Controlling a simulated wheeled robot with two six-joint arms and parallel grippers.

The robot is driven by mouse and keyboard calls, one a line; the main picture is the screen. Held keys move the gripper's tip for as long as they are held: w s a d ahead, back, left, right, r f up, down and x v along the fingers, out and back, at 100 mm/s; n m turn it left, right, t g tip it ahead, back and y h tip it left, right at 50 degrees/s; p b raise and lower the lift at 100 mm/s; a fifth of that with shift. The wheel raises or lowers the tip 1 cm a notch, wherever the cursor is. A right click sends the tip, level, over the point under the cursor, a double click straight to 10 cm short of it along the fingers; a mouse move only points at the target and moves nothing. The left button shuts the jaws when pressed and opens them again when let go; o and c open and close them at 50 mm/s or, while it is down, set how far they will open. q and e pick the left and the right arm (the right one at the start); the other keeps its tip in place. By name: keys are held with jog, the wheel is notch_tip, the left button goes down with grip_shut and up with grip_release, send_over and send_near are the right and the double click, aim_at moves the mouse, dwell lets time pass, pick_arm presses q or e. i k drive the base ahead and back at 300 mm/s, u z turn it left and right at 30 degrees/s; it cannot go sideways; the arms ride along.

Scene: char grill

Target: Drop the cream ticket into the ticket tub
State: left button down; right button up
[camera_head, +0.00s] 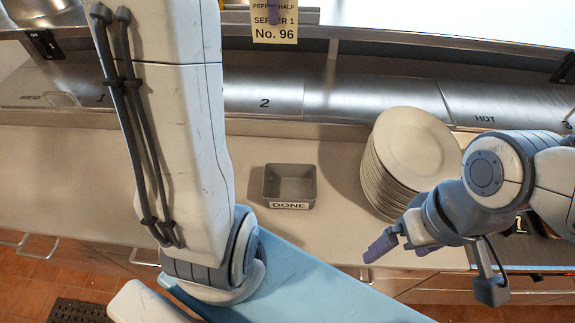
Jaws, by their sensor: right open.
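The cream ticket (275,33), printed "No. 96", hangs upright at the top edge of the head view, its upper part cut off. A purple fingertip of my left gripper (273,11) shows in front of the ticket's upper part. The rest of that gripper is out of frame, so I cannot tell whether it grips the ticket. The ticket tub (290,170), a small grey open box labelled "DONE", stands on the counter below and looks empty. My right gripper (402,246) is open and empty, low and right of the tub, in front of the plates.
A tall stack of cream plates (413,147) stands right of the tub, close to my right arm. A steel ledge (280,96) with numbered sections runs behind the counter (335,235). My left arm covers the counter left of the tub.

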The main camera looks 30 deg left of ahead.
aim_at(286, 190)
jog(key=k, duration=1)
